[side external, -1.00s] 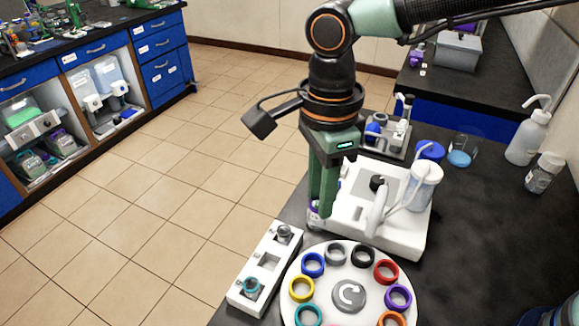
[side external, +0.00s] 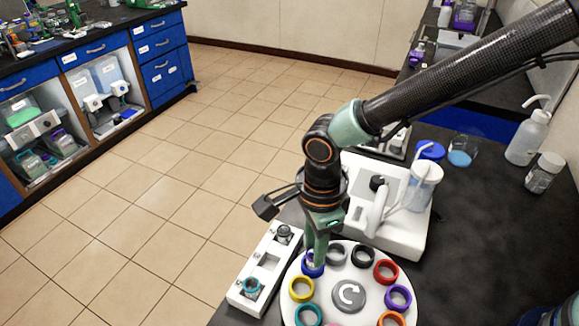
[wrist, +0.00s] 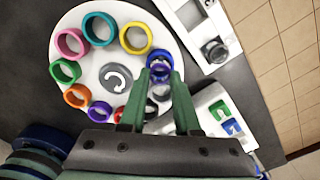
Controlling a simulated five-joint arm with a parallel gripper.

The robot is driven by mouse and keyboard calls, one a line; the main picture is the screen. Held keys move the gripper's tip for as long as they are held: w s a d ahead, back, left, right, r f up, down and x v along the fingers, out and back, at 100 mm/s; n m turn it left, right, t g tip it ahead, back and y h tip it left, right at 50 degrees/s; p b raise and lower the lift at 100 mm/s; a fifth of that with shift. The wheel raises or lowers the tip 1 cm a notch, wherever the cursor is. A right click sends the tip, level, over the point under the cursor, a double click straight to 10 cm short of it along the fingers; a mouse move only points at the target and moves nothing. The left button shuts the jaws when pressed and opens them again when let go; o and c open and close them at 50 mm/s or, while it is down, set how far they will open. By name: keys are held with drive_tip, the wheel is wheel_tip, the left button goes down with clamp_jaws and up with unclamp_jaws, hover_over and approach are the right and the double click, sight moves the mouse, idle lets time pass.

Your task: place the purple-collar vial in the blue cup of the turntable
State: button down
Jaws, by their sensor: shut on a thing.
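The white turntable (side external: 348,262) carries a ring of coloured cups around a grey arrow hub. The blue cup (side external: 311,270) is at its back left; in the wrist view the blue cup (wrist: 159,54) lies at the fingertips. My gripper (side external: 316,261) points down at the blue cup; in the wrist view its green fingers (wrist: 161,80) straddle the cup's near side. It is shut on the vial (wrist: 160,72), which is mostly hidden between the fingers. Its purple collar is hard to make out, and I cannot tell how deep the vial sits in the cup.
A white rack (side external: 266,259) left of the turntable holds a grey-collar vial (side external: 283,233) and a teal-collar vial (side external: 252,286), with an empty slot between. The white bioreactor unit (side external: 400,238) stands close behind. Yellow (side external: 301,289) and grey (side external: 337,254) cups flank the blue one.

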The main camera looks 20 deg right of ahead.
drive_tip(key=shift+f, duration=0.15)
drive_tip(key=c, duration=0.6)
unclamp_jaws()
wheel_tip(320, 180, up, 12)
drive_tip(key=w+d+r+n+t, duration=0.1)
drive_tip(key=d+r+n, duration=0.15)
drive_tip(key=d, duration=0.35)
drive_tip(key=w+d+r+n+t+y, duration=0.1)
drive_tip(key=d+r+n, duration=0.15)
drive_tip(key=d, duration=0.25)
drive_tip(key=d+r+n+t, duration=0.1)
drive_tip(key=d+n, duration=0.3)
drive_tip(key=d, duration=0.2)
drive_tip(key=s+d+n+t, duration=0.1)
drive_tip(key=d+n, duration=0.2)
drive_tip(key=d, duration=0.1)
drive_tip(key=s+d+n, duration=0.1)
drive_tip(key=d+n, duration=0.2)
drive_tip(key=d, duration=0.1)
drive_tip(key=s+d+n+t+h, duration=0.1)
drive_tip(key=s+d+n, duration=0.1)
drive_tip(key=d, duration=0.3)
drive_tip(key=shift+s+r+n+t, duration=0.1)
drive_tip(key=shift+r+n+t, duration=0.2)
drive_tip(key=shift+n, duration=0.2)
